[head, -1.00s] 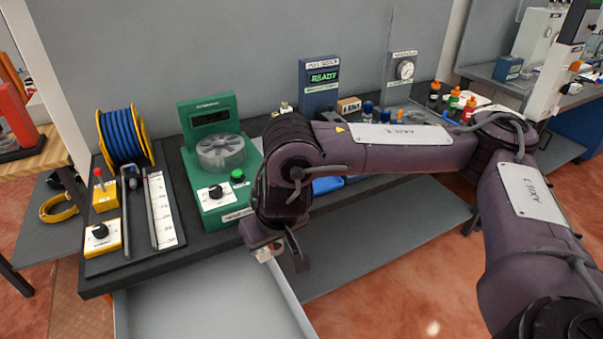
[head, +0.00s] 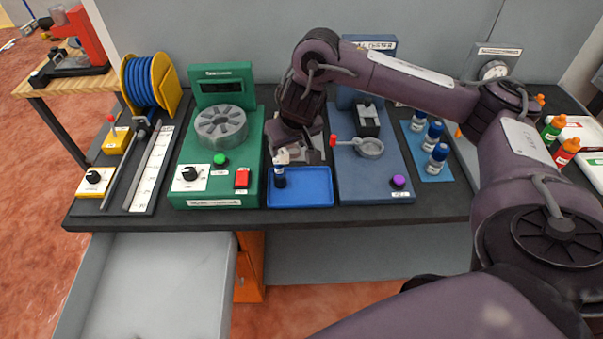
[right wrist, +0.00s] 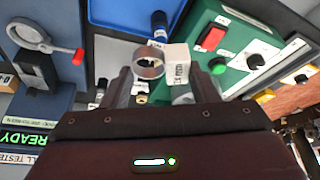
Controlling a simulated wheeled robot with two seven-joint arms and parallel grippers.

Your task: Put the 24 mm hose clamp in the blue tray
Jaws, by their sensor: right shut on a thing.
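The blue tray (head: 318,201) lies on the bench between the green machine and the blue tester; it also shows in the right wrist view (right wrist: 112,14). My right gripper (head: 284,152) is over the back left part of the tray. In the right wrist view, the fingers (right wrist: 160,88) are shut on the hose clamp (right wrist: 148,66), a metal ring with a white tag block (right wrist: 177,62). The size marking on the tag is too small to read. A dark cylinder (head: 280,177) stands at the tray's left side, just below the clamp in the picture. My left gripper is out of view.
The green machine (head: 217,170) stands left of the tray. The blue tester (head: 372,185) with a red-handled ring stands to its right. Blue-capped bottles (head: 434,146) are farther right. An open grey drawer (head: 150,275) juts out at lower left.

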